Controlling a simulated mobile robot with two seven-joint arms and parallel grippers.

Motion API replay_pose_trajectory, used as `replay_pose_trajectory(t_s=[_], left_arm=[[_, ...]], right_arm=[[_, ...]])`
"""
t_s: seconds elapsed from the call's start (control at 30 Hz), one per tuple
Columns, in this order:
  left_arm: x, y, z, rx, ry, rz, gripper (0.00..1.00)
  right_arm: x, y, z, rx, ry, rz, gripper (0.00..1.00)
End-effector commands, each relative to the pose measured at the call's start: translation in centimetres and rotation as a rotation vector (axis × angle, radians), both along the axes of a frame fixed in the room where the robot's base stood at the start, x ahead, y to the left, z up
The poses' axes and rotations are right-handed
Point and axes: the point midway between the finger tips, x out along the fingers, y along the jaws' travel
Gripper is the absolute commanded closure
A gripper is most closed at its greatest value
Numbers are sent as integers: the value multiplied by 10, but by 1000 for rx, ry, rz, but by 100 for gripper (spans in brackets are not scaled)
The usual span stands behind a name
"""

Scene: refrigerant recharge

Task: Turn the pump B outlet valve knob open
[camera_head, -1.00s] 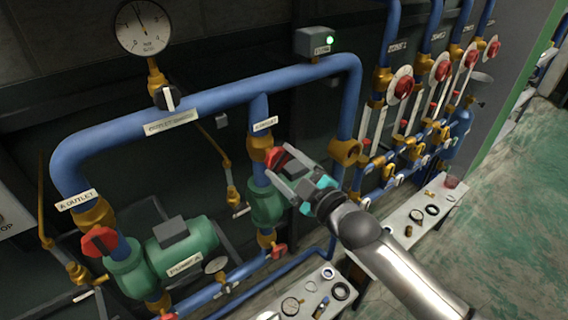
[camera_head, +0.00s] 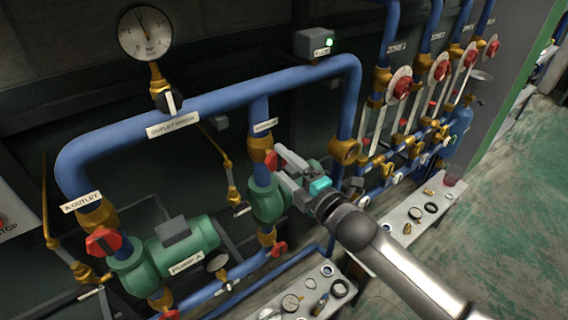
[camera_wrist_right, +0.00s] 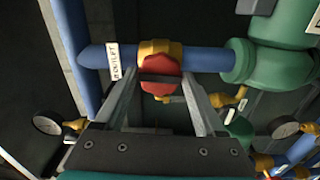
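The pump B outlet valve knob (camera_wrist_right: 160,75) is red with a dark bar across its face. It sits on a brass valve body on a blue pipe, beside the "B OUTLET" label (camera_wrist_right: 114,62). In the head view, only a bit of the red knob (camera_head: 271,160) shows behind my fingers. My right gripper (camera_head: 284,172) is at the knob. In the right wrist view, the fingers of my right gripper (camera_wrist_right: 159,82) are apart, with their tips on either side of the knob. I cannot tell whether they touch it. My left gripper is not in view.
Green pump A (camera_head: 185,250) stands at lower left, with the red A outlet knob (camera_head: 103,242) beside it. A pressure gauge (camera_head: 145,33) is above the pipe. Red zone valves (camera_head: 402,87) line the right. Trays (camera_head: 410,215) with loose parts lie below. Green floor is clear at right.

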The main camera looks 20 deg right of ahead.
Motion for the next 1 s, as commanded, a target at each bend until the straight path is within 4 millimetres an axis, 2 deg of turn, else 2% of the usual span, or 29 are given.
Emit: replay_pose_trajectory(t_s=[0.03,0.2,0.5,1.0], left_arm=[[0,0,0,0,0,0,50],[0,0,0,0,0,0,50],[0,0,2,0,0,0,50],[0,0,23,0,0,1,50]], right_arm=[[1,-1,0,-2,0,-3,24],[0,-1,0,3,2,-2,5],[-4,-1,0,7,5,-1,5],[-58,-21,0,9,5,0,5]])
